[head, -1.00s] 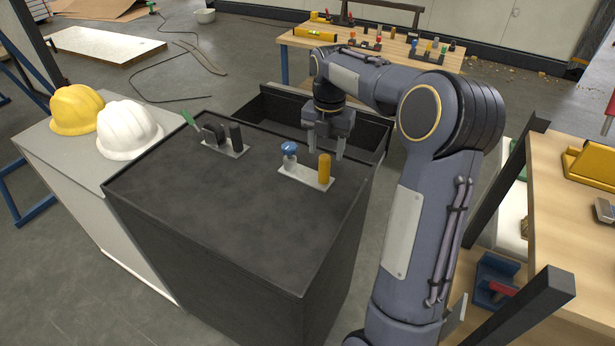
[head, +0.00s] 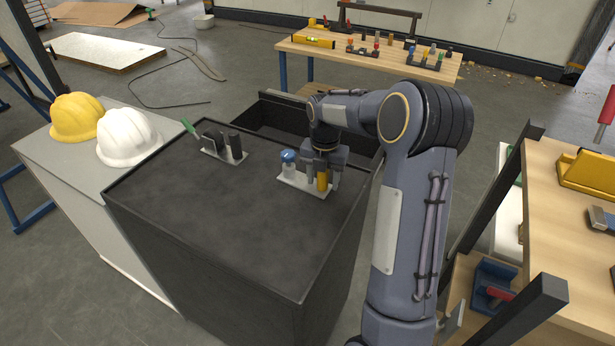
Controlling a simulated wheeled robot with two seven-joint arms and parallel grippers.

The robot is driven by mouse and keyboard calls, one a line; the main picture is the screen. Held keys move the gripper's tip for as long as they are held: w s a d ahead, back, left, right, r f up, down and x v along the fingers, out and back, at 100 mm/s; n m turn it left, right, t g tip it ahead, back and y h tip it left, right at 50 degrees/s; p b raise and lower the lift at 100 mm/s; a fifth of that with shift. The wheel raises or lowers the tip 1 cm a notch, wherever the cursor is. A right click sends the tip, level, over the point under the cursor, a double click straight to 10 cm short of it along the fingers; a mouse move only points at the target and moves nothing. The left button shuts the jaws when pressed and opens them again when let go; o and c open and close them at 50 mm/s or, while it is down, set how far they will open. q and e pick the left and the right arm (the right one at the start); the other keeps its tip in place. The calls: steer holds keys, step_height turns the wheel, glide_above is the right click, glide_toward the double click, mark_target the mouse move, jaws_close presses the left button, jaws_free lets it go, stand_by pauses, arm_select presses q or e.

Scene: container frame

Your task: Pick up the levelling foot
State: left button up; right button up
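A pale plate (head: 296,181) on the dark box top holds a blue-capped piece with a light body (head: 288,163) at its left and an orange cylinder (head: 322,180) at its right. I cannot tell for certain which piece is the levelling foot. My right gripper (head: 323,182) is open and points down over the right part of this plate. Its fingers show to the left and right of the orange cylinder; whether they touch it I cannot tell. The blue-capped piece stands upright, left of the fingers. My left gripper is out of view.
A second plate (head: 225,157) with dark upright pieces and a green-handled item stands further left on the dark box (head: 230,220). A yellow helmet (head: 77,117) and a white helmet (head: 128,138) sit on the grey cabinet. The front of the box top is clear.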

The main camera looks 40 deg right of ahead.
jaws_close()
steer(key=shift+r, duration=0.1)
